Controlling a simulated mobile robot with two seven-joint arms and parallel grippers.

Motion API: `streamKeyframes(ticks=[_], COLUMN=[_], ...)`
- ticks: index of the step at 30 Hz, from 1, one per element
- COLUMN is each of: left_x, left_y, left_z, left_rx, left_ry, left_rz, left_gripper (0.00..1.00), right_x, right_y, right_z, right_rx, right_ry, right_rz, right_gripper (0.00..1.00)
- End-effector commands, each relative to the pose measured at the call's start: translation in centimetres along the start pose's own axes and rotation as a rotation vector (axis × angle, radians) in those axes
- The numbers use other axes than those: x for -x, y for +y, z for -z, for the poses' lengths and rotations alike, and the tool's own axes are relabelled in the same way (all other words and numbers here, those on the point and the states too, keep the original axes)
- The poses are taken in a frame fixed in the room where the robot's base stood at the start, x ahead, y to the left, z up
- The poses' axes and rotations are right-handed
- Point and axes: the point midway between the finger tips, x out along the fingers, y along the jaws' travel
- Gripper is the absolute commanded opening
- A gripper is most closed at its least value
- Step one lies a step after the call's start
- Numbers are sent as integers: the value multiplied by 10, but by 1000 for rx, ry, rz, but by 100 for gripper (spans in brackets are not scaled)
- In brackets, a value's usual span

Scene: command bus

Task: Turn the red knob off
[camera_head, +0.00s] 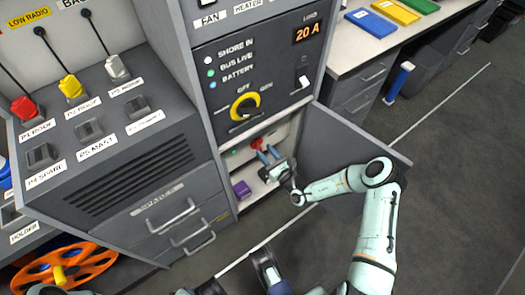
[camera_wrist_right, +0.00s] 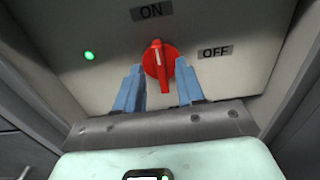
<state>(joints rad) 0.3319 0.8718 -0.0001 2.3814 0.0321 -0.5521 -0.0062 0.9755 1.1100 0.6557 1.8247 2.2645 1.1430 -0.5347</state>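The red knob (camera_wrist_right: 158,62) sits on a light panel inside the open lower compartment. In the right wrist view its ridge with a white mark points up toward the ON label (camera_wrist_right: 151,11); the OFF label (camera_wrist_right: 215,52) is to its right. In the head view the knob (camera_head: 257,144) shows just beyond my right gripper (camera_head: 267,156). In the wrist view the right gripper (camera_wrist_right: 159,75) is open, its blue fingertips on either side of the knob's lower part. I cannot tell whether they touch it. My left gripper is not identifiable in view.
A green light (camera_wrist_right: 89,56) glows left of the knob. The grey compartment door (camera_head: 345,150) stands open on the right, beside my right arm. A purple box (camera_head: 241,190) lies on the compartment floor. A yellow rotary switch (camera_head: 245,107) is on the panel above. Compartment walls flank the gripper.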

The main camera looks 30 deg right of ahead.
Motion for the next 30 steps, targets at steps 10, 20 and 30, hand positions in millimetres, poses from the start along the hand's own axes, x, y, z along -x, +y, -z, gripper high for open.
streamKeyframes(ticks=[10,20,30], left_x=[-10,-9,-5], left_y=[-12,-12,-8], left_z=[-14,-14,-10], left_rx=[13,13,9], left_ry=[-48,-47,-31], left_rz=[22,22,14], left_gripper=[43,43,43], right_x=[-22,-21,-21], right_y=[0,0,0], right_z=[0,0,-1], right_rx=[-1,0,-26], right_ry=[1,1,1], right_rz=[-1,-1,0], right_gripper=[38,0,0])
